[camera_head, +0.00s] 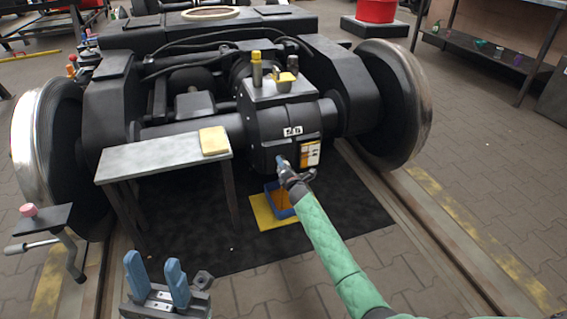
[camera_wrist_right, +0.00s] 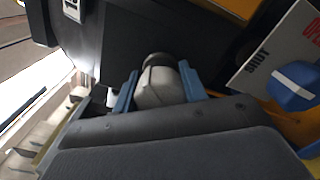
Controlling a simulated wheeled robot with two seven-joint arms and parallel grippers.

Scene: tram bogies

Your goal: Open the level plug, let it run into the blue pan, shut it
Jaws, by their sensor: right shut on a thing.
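The black gearbox (camera_head: 285,125) sits on the axle in the middle of the head view. My right gripper (camera_head: 281,162) reaches its lower front. In the right wrist view its two blue fingers are closed on either side of a grey rounded plug (camera_wrist_right: 158,88) with a dark end, seemingly the level plug. A plate (camera_wrist_right: 275,58) lettered SHUT and OPEN is beside it. The blue pan (camera_head: 279,199) stands below on a yellow sheet (camera_head: 262,215), partly hidden by my right arm; its contents are unclear. My left gripper (camera_head: 157,280) is open and empty at the bottom left.
A grey bench (camera_head: 150,160) with a yellow block (camera_head: 213,140) stands left of the gearbox. Large wheels (camera_head: 395,105) flank the axle. A blue knob (camera_wrist_right: 293,85) with a white stripe is close to the right fingers. A small stand with a crank (camera_head: 45,225) is at left.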

